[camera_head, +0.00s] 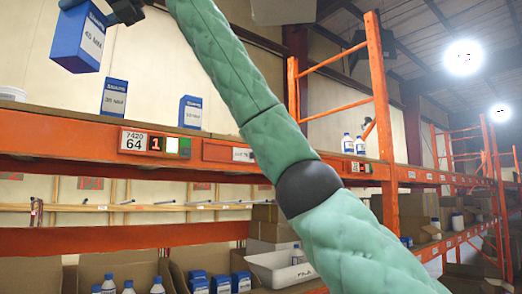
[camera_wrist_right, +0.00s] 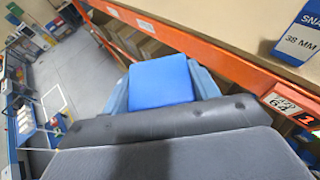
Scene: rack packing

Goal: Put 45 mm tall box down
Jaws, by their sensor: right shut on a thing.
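The blue and white box marked 45 MM (camera_head: 80,38) is at the upper left of the head view, tilted and in the air above the orange rack's shelf. My right gripper (camera_head: 112,12) is shut on it; the jaws are partly cut off by the top edge. In the right wrist view the box (camera_wrist_right: 160,83) shows its plain blue face between the two fingers of the gripper (camera_wrist_right: 160,90). My left gripper is in neither view.
Two similar boxes stand on the shelf, one at left (camera_head: 114,98) and one farther right (camera_head: 190,112). The orange shelf beam (camera_head: 60,136) carries a 7420 64 label (camera_head: 134,141). Bare shelf lies between the boxes. Bottles and cartons fill the level below.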

